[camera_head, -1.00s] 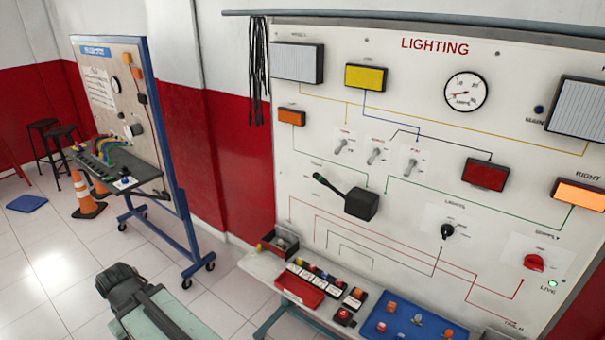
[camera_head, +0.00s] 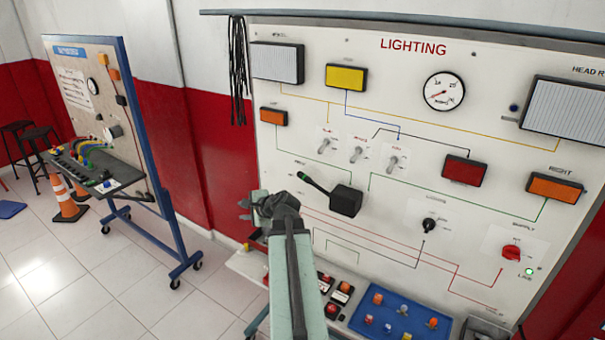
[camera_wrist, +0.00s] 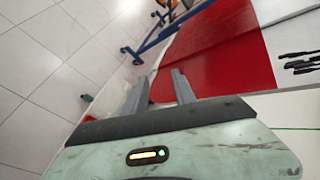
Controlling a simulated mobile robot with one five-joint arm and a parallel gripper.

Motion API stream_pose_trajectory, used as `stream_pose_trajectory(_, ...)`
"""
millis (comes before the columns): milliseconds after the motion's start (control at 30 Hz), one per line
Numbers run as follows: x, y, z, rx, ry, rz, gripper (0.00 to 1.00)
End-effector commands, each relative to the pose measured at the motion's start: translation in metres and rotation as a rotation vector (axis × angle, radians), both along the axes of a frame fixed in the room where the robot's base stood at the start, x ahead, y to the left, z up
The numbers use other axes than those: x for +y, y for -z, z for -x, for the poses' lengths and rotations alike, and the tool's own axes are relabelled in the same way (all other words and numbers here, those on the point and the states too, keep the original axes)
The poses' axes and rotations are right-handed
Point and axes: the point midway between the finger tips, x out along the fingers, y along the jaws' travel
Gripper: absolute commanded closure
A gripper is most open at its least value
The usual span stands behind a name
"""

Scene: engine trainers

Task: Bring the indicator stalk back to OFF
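The indicator stalk (camera_head: 317,187) is a black lever with a green tip, on a black box (camera_head: 346,201) left of centre on the LIGHTING board. It points up and left from the box. My gripper (camera_wrist: 159,76) is open and empty in the wrist view, its two fingers apart over red wall and pale floor. In the head view my arm rises from the bottom, and its end is left of and below the stalk, apart from it in the picture. The fingers are hard to make out there. The stalk is not clear in the wrist view.
The right indicator lamp (camera_head: 555,188) and left lamp (camera_head: 273,117) look unlit. Toggle switches (camera_head: 358,154), a rotary knob (camera_head: 429,226) and a red supply switch (camera_head: 511,252) are on the board. A shelf with a blue tray (camera_head: 392,335) juts out below. Black cables (camera_head: 238,70) hang left.

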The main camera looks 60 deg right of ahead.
Motion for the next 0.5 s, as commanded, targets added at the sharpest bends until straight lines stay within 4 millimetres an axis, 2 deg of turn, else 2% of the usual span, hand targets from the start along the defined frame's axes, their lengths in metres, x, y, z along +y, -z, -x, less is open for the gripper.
stream_pose_trajectory(33, -0.050, -0.018, 0.031, -0.080, 0.149, -0.062, 0.68)
stream_pose_trajectory(100, -0.105, -0.038, 0.071, -0.197, 0.327, -0.145, 0.68)
stream_pose_trajectory(200, -0.154, -0.057, 0.117, -0.321, 0.495, -0.226, 0.68)
stream_pose_trajectory(333, -0.180, -0.067, 0.146, -0.397, 0.589, -0.271, 0.68)
stream_pose_trajectory(500, -0.184, -0.067, 0.148, -0.407, 0.599, -0.277, 0.68)
